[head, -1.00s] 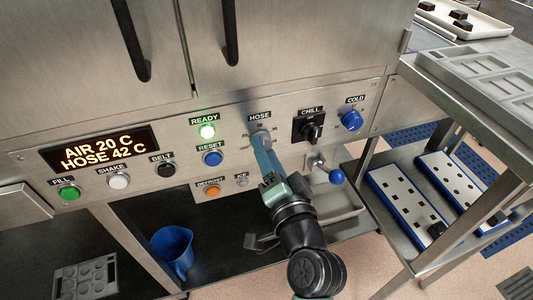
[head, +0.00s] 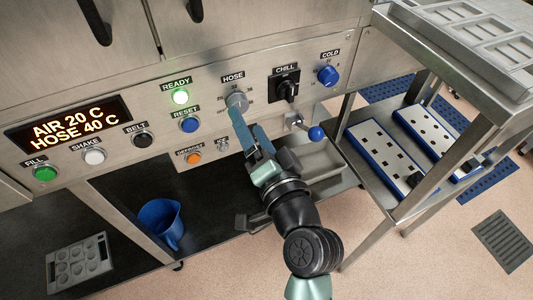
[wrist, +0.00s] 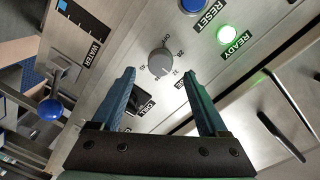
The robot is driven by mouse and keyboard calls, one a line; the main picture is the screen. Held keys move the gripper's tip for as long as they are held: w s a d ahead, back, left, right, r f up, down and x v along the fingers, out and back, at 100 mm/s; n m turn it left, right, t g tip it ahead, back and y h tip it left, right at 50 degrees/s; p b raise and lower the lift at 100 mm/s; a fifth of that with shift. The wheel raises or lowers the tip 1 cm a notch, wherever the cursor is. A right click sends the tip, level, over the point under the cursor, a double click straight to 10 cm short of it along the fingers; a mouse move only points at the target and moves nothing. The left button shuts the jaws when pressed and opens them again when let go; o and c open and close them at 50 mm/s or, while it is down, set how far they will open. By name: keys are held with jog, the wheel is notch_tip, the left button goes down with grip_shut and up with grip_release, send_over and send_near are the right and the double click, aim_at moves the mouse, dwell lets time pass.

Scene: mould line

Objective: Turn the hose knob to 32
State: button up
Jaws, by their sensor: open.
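The hose knob (head: 237,101) is a round grey knob on the steel panel, under the HOSE label. It also shows in the wrist view (wrist: 160,62), with small scale marks around it, 32 among them; its pointer is too small to read. The display (head: 68,124) reads AIR 20 C and HOSE 40 C. My gripper (head: 249,127) is open and empty, its blue fingers just below and in front of the knob. In the wrist view the knob lies between the fingertips and beyond them, apart from both.
The black chill switch (head: 287,89) and blue cold knob (head: 327,75) are to the right. A blue ball-ended lever (head: 316,133) sticks out below them. The blue reset (head: 189,124) and lit green ready (head: 180,97) buttons are left. A blue jug (head: 161,221) stands below.

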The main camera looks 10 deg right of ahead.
jog(key=v, duration=0.9)
jog(key=shift+b, duration=0.3)
jog(key=shift+s, duration=0.15)
